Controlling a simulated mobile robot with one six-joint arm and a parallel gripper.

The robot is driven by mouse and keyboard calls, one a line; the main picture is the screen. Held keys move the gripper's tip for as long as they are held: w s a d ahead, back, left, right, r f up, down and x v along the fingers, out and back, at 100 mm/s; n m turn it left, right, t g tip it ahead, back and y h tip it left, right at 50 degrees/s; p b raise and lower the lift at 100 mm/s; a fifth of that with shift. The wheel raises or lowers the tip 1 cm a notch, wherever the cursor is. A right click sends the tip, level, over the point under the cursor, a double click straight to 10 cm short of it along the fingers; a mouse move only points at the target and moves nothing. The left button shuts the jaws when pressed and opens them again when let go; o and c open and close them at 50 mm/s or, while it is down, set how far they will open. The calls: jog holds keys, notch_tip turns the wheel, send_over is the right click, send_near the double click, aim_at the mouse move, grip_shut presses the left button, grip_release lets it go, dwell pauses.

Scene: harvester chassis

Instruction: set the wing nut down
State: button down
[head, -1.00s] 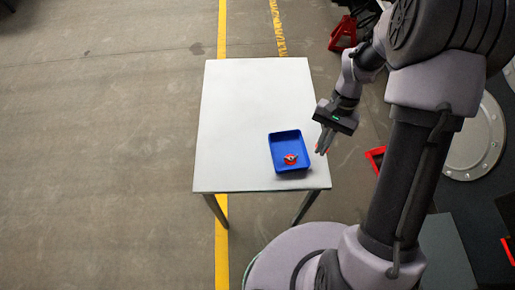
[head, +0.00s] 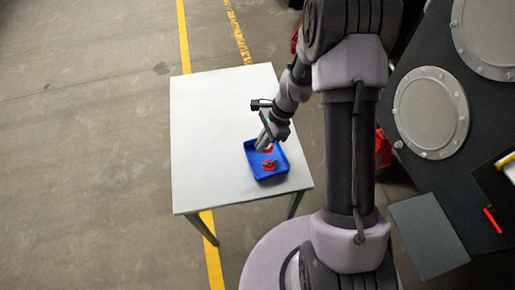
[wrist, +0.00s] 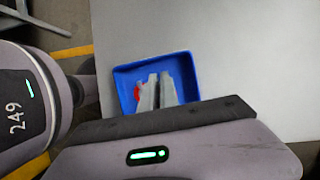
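A small blue tray (head: 284,167) stands near the front edge of the white table; it also shows in the wrist view (wrist: 186,68). A reddish piece with a darker top (head: 263,167) lies in the tray's near part. My gripper (head: 266,147) points down over the tray's far part. A red piece, which I take for the wing nut (head: 269,150), shows at its fingertips. The fingers (wrist: 157,90) are close together in the wrist view and hide what is between them. I cannot tell whether the wing nut touches the tray floor.
The white table top (head: 215,125) is bare to the left of the tray and behind it. Yellow floor lines (head: 184,40) run past the table. A dark chassis with round bolted covers (head: 431,112) stands at the right.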

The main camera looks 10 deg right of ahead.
jog(key=shift+w+a+f, duration=0.1)
jog(key=shift+w+a, duration=0.3)
jog(key=shift+w, duration=0.3)
jog(key=shift+w+a+f+b, duration=0.1)
jog(key=shift+w+f+b, duration=0.05)
jog(key=shift+f+b, duration=0.85)
jog(key=shift+f, duration=0.7)
jog(key=shift+f, duration=0.2)
jog(key=c, duration=1.6)
grip_release()
jog(key=shift+r, duration=0.15)
